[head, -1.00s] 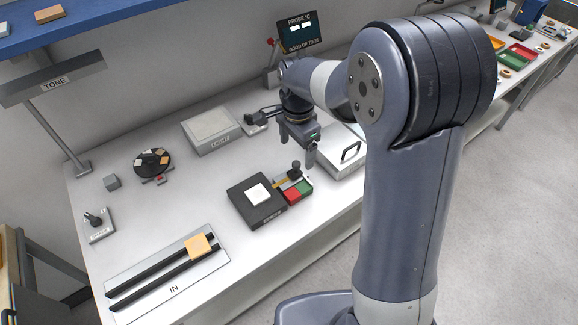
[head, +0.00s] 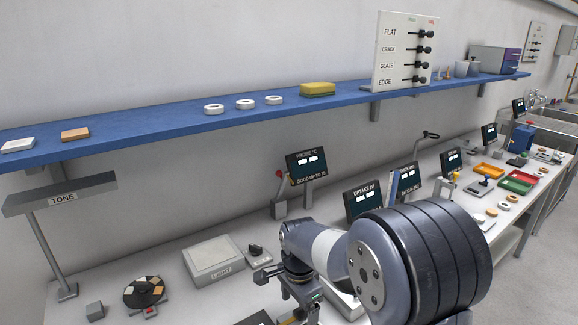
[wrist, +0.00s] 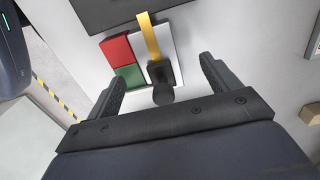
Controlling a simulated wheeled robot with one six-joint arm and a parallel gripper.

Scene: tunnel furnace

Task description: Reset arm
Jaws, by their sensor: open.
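My arm reaches over the white bench, and its wrist shows low in the head view, right of the box marked LIGHT (head: 214,258). In the wrist view my gripper (wrist: 162,86) has its two dark fingers spread wide apart with nothing held between them. Beyond and between the fingertips is a black-knobbed piece (wrist: 162,84) with a yellow strip (wrist: 149,36) on a white plate. A red pad (wrist: 116,50) and a green pad (wrist: 127,76) lie beside it. I cannot tell the exact height of the fingers above them.
A blue shelf (head: 180,126) runs along the wall above the bench, with a yellow sponge (head: 317,89) and white rings. A TONE lamp (head: 60,196) stands at left. The probe screen (head: 307,166) and other screens stand behind my arm. Colored trays (head: 518,182) lie farther right.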

